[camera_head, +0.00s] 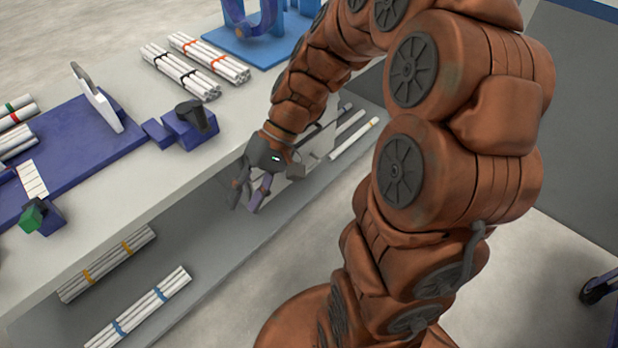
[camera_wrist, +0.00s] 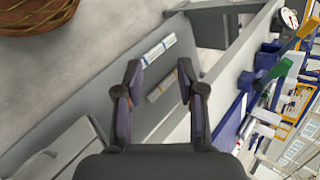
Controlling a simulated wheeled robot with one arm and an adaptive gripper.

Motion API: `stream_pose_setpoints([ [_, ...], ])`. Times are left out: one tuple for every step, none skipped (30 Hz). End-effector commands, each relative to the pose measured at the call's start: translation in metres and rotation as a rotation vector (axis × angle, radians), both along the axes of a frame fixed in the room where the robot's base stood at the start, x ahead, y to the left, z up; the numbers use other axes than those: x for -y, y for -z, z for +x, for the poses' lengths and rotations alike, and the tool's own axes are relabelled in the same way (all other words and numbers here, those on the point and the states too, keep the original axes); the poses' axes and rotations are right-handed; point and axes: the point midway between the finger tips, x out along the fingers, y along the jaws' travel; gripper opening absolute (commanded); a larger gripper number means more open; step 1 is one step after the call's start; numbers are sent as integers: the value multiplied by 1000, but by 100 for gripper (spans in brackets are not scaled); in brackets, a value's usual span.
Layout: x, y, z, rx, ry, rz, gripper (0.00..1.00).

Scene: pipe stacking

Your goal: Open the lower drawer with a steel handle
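My gripper (camera_head: 248,197) hangs just in front of the worktable's front edge, above the lower shelf. In the wrist view my gripper (camera_wrist: 158,78) has its two fingers spread wide apart with nothing between them. A light grey box-like unit (camera_wrist: 62,145), which looks like the drawer unit, shows at the lower left of the wrist view, left of the fingers. A small handle-like part (camera_wrist: 43,158) seems to be on it, but it is too small to be sure. In the head view my arm and gripper partly hide a light grey panel (camera_head: 320,143) behind them.
Pipe bundles with yellow bands (camera_head: 108,264) and blue bands (camera_head: 140,308) lie on the lower shelf (camera_head: 225,240). The worktable (camera_head: 130,190) holds more bundles (camera_head: 182,70) and blue fixtures (camera_head: 75,150). Loose pipes (camera_head: 354,138) lie right of my gripper. A wicker basket (camera_wrist: 38,15) is upper left.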

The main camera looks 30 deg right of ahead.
Motion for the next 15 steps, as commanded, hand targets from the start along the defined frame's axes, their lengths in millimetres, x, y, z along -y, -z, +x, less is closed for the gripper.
stream_pose_setpoints([
  [6,19,13,4,35,43,39],
  [9,25,21,11,51,69,39],
  [14,33,31,20,77,104,39],
  [18,38,39,28,97,130,39],
  [22,44,46,36,117,154,39],
  [29,53,56,46,146,186,39],
  [35,59,64,57,167,208,39],
  [41,65,72,69,190,230,39],
  [50,74,81,82,222,259,39],
  [57,81,89,93,246,281,39],
  [65,88,95,105,271,299,39],
  [75,97,104,120,304,327,39],
  [83,105,110,130,331,346,39],
  [92,113,117,143,357,365,39],
  [105,123,124,163,394,387,39],
])
